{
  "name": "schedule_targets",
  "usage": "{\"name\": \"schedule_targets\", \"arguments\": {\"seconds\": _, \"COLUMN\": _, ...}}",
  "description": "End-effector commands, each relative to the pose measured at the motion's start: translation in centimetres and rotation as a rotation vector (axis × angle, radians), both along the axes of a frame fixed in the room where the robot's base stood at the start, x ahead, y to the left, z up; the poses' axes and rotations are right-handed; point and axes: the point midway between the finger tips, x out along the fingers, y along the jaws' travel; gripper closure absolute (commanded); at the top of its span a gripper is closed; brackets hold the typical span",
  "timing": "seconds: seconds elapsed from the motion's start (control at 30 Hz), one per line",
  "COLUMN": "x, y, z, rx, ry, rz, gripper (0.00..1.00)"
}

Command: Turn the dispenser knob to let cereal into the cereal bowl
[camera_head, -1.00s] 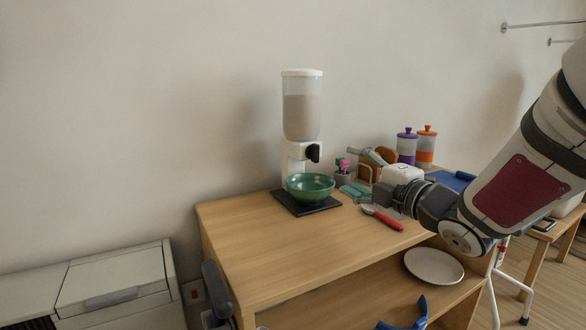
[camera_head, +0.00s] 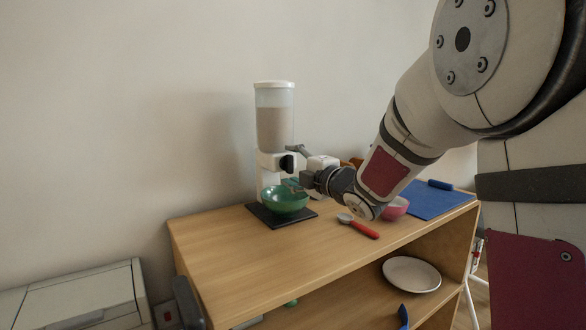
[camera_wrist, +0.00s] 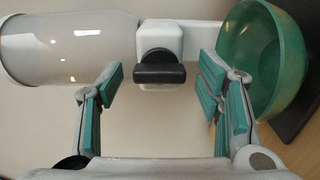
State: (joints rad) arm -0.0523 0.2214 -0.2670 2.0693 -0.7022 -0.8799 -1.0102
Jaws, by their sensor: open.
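The cereal dispenser (camera_head: 274,129) stands at the back of the wooden cabinet, its clear hopper full of pale cereal. Its black knob (camera_head: 288,163) faces my gripper. The green cereal bowl (camera_head: 284,200) sits under the spout on a black base (camera_head: 262,217); I cannot see inside it. My gripper (camera_head: 292,168) is close to the knob. In the wrist view the gripper (camera_wrist: 163,95) is open, and the knob (camera_wrist: 158,72) lies between its green-padded fingers, apart from both. The bowl (camera_wrist: 270,60) is beside the right finger, and the hopper (camera_wrist: 65,47) is beyond the left one.
A red-handled spoon (camera_head: 359,226) lies on the cabinet top (camera_head: 235,252) in front of the bowl. A pink bowl (camera_head: 396,208) and a blue mat (camera_head: 430,200) are to the right. A white plate (camera_head: 412,274) is on the lower shelf. The cabinet's front left is clear.

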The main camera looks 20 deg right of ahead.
Motion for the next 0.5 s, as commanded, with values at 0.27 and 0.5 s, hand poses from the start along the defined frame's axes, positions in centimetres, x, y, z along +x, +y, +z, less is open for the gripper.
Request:
{"name": "schedule_targets", "arguments": {"seconds": 0.27, "x": 0.04, "y": 0.02, "z": 0.02, "rx": 0.000, "ry": 0.000, "rz": 0.000, "gripper": 0.47}}
{"name": "schedule_targets", "arguments": {"seconds": 0.5, "x": 0.03, "y": 0.02, "z": 0.02, "rx": 0.000, "ry": 0.000, "rz": 0.000, "gripper": 0.88}}
